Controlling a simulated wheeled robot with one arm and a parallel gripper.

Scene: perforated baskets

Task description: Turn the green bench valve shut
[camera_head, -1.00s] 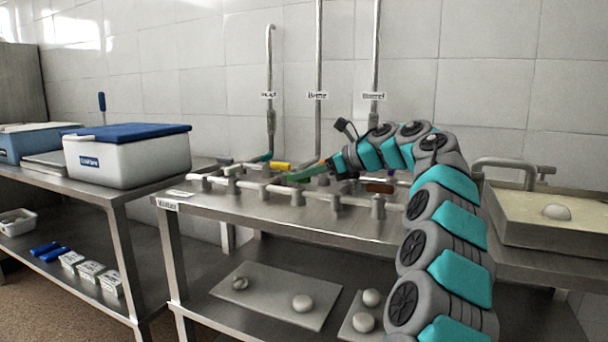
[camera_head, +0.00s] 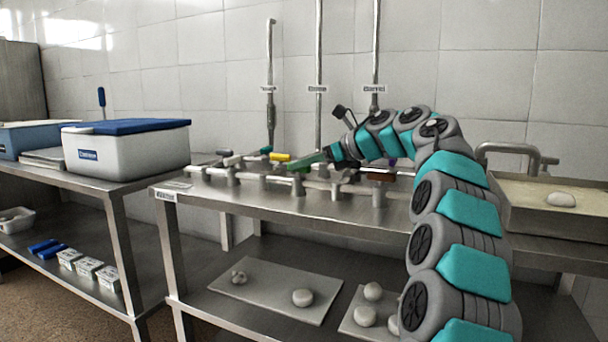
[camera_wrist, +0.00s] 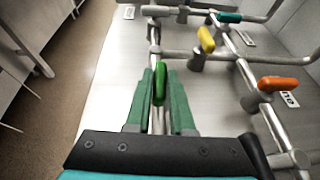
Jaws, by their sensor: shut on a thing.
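The green valve handle (camera_wrist: 160,88) is a short rounded lever in the middle of the wrist view. It lies roughly in line with the pale pipe under it. My gripper (camera_wrist: 159,73) has long dark-green fingers, one on each side of the handle, closed on it. In the head view my gripper (camera_head: 306,163) reaches in from the right, low over the bench pipes. There the green handle cannot be told apart from my green fingers.
A yellow handle (camera_wrist: 206,40), an orange handle (camera_wrist: 278,84) and a teal handle (camera_wrist: 230,17) sit on nearby pipes. The steel bench (camera_head: 300,206) carries the pipework. A white cooler (camera_head: 125,155) stands left and a dough tray (camera_head: 550,205) right. Upright pipes rise behind.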

